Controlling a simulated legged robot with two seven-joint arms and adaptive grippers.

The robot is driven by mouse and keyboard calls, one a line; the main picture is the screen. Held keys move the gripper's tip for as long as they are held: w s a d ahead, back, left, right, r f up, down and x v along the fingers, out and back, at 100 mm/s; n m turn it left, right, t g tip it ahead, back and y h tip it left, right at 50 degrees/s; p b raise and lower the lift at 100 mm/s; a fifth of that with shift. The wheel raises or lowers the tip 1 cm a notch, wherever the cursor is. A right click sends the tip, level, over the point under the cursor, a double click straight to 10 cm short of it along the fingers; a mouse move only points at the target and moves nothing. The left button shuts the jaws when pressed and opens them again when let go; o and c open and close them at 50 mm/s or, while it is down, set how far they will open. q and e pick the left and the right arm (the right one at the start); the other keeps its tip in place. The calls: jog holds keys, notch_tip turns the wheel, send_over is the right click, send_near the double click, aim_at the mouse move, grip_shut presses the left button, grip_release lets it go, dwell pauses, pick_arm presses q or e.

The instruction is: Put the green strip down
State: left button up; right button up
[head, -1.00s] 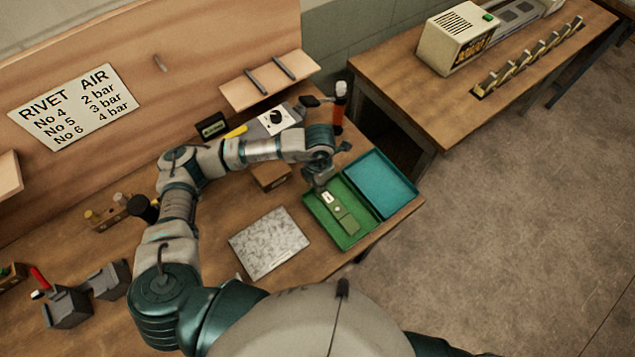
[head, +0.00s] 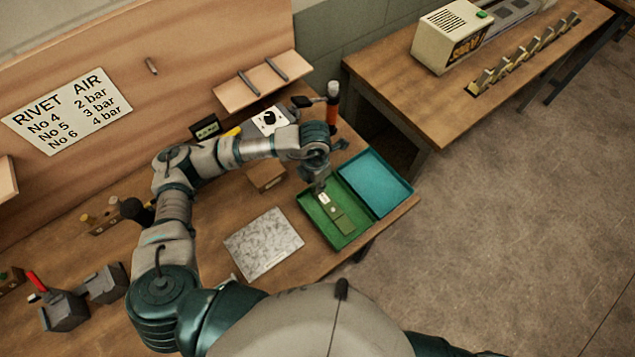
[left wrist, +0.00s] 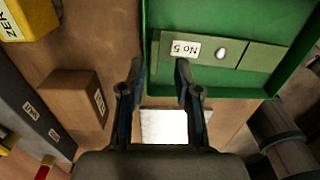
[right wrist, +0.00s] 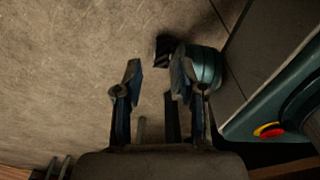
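My left gripper (head: 320,189) is over the left part of the green half, by the labelled end of the strip. In the left wrist view its fingers (left wrist: 158,85) are apart with nothing between them. My right gripper (right wrist: 155,75) is open and empty above the floor, outside the head view.
A speckled grey plate (head: 263,244) and a small brown box (head: 267,178) are beside the case. An orange-handled tool (head: 332,105) stands behind it. The bench edge is close in front.

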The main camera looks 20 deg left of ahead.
pick_arm(q)
notch_tip(320, 180, up, 11)
jog(key=shift+f, duration=0.15)
jog(key=shift+a, duration=0.1)
dwell(0.4)
